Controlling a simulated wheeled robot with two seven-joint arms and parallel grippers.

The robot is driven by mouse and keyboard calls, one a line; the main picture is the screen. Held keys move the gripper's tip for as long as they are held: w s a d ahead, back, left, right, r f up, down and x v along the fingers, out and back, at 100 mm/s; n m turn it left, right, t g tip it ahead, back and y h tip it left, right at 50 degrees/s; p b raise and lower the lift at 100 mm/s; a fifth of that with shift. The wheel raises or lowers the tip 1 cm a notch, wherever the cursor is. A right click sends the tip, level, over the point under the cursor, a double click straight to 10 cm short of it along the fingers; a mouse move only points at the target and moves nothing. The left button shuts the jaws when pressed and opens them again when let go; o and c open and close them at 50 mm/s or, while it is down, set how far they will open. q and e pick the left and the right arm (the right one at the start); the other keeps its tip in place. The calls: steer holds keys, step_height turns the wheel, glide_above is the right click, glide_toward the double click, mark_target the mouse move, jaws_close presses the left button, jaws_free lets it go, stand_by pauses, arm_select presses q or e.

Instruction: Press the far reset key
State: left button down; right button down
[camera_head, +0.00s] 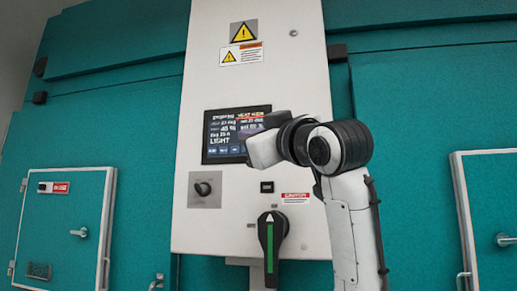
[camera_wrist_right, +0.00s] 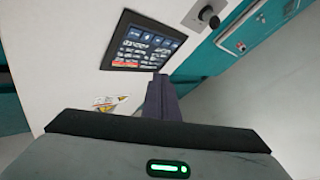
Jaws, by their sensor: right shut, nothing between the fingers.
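A dark touch screen (camera_head: 225,133) with lit text sits in the middle of the white control panel (camera_head: 230,90). My right gripper (camera_head: 250,138) is in front of the screen's right part and hides some of it. In the right wrist view the screen (camera_wrist_right: 145,45) is beyond the shut, empty fingertips (camera_wrist_right: 161,82), close to its lower edge. Whether they touch the panel I cannot tell. No key labelled far reset can be made out; the screen's small bottom-row fields are too blurred to read. My left gripper is not in view.
Below the screen are a small knob (camera_head: 202,189), a small black switch (camera_head: 267,187) and a large black rotary handle (camera_head: 271,240) with a green stripe. Teal chamber walls (camera_head: 420,100) flank the panel, with small white-framed doors (camera_head: 62,225) at both sides.

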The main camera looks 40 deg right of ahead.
steer(key=w+d, duration=0.5)
steer(key=d, duration=0.1)
steer(key=shift+p, duration=0.35)
steer(key=shift+w, duration=0.1)
stand_by(1.0)
steer(key=shift+w+d, duration=0.1)
steer(key=shift+d, duration=0.05)
stand_by(0.6)
steer(key=shift+w+d, duration=0.15)
steer(key=shift+d, duration=0.05)
steer(key=shift+w+d, duration=0.2)
steer(key=shift+d, duration=0.05)
stand_by(0.8)
steer(key=shift+a, duration=0.1)
steer(key=shift+s+a, duration=0.45)
steer(key=shift+a, duration=0.05)
